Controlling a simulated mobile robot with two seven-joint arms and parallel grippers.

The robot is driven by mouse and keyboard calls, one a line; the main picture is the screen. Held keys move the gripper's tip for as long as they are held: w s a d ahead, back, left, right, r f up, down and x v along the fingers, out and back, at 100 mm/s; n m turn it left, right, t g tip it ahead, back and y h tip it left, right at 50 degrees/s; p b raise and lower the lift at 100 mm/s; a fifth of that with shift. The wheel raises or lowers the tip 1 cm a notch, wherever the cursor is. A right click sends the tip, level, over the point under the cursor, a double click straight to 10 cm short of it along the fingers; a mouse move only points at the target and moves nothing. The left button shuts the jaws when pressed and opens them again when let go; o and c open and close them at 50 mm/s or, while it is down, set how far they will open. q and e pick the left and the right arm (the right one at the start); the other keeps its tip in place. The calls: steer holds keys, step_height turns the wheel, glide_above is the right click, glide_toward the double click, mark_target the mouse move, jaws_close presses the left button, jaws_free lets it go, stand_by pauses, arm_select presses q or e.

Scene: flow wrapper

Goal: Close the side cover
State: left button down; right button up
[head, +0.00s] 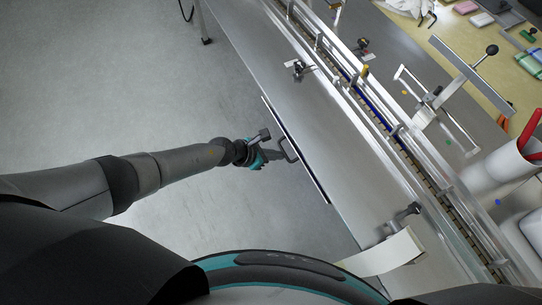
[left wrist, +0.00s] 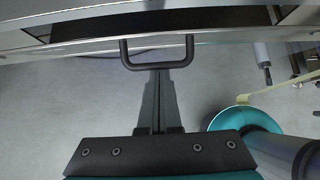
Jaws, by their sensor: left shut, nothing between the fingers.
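The side cover (head: 270,106) is on the near side of the long metal machine, seen nearly edge-on in the head view. A dark slot runs along it. In the left wrist view the cover (left wrist: 80,47) is a pale metal strip, with a dark gap (left wrist: 215,20) behind it, so it stands apart from the machine. Its black U-shaped handle (head: 289,149) sticks out towards me and also shows in the left wrist view (left wrist: 158,66). My left gripper (head: 277,155) is shut and empty, its fingertips (left wrist: 161,73) at the handle's bar. I cannot tell whether they touch. My right gripper is out of view.
The machine's top (head: 320,130) carries rails and a conveyor. A black knob (head: 404,213) and a pale film strip (head: 385,254) are at the near end. A white container with red handles (head: 515,160) stands at right. Grey floor (head: 110,80) is clear at left.

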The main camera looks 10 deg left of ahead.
mark_target(292, 144)
arm_select(q)
steer(key=shift+w+d+r+p, duration=0.3)
steer(key=shift+d+r, duration=0.15)
steer(key=shift+r, duration=0.1)
steer(key=shift+w+d+r+p, duration=0.3)
steer(key=shift+d+r, duration=0.1)
steer(key=shift+r, duration=0.1)
steer(key=shift+w+d+r+p, duration=0.3)
steer(key=shift+w+d+r, duration=0.15)
steer(key=shift+d, duration=0.2)
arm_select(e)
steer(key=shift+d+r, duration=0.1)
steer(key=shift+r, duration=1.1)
arm_select(q)
steer(key=shift+w+d+r, duration=0.15)
steer(key=shift+r, duration=0.05)
